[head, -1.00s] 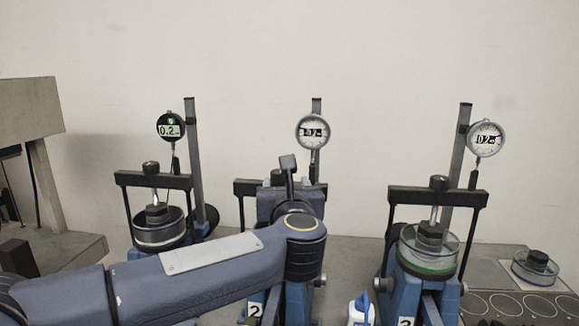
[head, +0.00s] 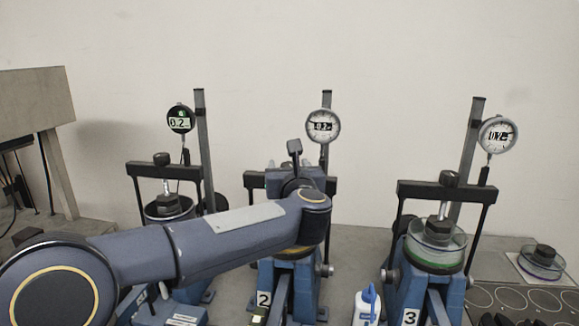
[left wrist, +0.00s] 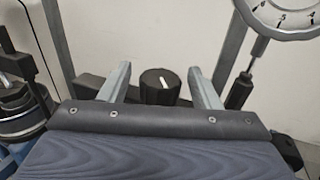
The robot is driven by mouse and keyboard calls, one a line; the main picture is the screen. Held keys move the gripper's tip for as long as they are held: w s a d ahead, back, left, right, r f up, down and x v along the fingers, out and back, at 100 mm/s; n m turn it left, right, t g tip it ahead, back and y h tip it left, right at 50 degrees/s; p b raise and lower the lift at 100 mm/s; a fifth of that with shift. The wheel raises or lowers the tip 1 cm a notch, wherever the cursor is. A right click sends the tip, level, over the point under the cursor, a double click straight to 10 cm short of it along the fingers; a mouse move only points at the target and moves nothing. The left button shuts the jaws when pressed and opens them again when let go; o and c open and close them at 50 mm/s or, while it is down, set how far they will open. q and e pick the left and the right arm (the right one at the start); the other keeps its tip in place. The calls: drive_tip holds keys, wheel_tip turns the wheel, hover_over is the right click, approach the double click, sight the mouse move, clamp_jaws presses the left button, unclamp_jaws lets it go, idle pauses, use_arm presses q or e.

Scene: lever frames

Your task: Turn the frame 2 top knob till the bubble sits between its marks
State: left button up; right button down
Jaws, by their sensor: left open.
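Frame 2 (head: 275,280) is the middle blue stand, with a "2" label low on its front. Its round dial (head: 322,126) shows a small reading starting 0.2. My left arm covers the middle of this frame, so its pot and top knob are hidden in the head view. In the left wrist view a black top knob (left wrist: 160,88) with a white mark stands on a dark crossbar. My left gripper (left wrist: 160,80) is open, with one finger on each side of the knob and a gap on both sides. No bubble can be made out. My right gripper is not in view.
Frame 1 (head: 163,165) stands to the left and frame 3 (head: 410,258) to the right, each with its own dial. A white bottle with a blue top (head: 367,303) stands between frames 2 and 3. A concrete-coloured structure (head: 35,103) is at the far left.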

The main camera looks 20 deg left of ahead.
use_arm(q)
drive_tip(key=shift+c, duration=0.4)
drive_tip(key=c, duration=0.9)
drive_tip(key=shift+f+m+t+h+b, duration=0.15)
drive_tip(key=shift+m+t+h+b, duration=0.4)
drive_tip(key=shift+h+b, duration=0.45)
drive_tip(key=shift+a+m+t+h+b, duration=0.1)
drive_tip(key=shift+m+t+h+b, duration=0.25)
drive_tip(key=shift+m+h+b, duration=0.5)
drive_tip(key=shift+m+t+h, duration=0.3)
drive_tip(key=shift+m+h, duration=0.2)
drive_tip(key=shift+h, duration=0.45)
drive_tip(key=shift+m+h+b, duration=0.4)
drive_tip(key=shift+m+h, duration=0.5)
drive_tip(key=shift+h, duration=0.8)
drive_tip(key=o, duration=1)
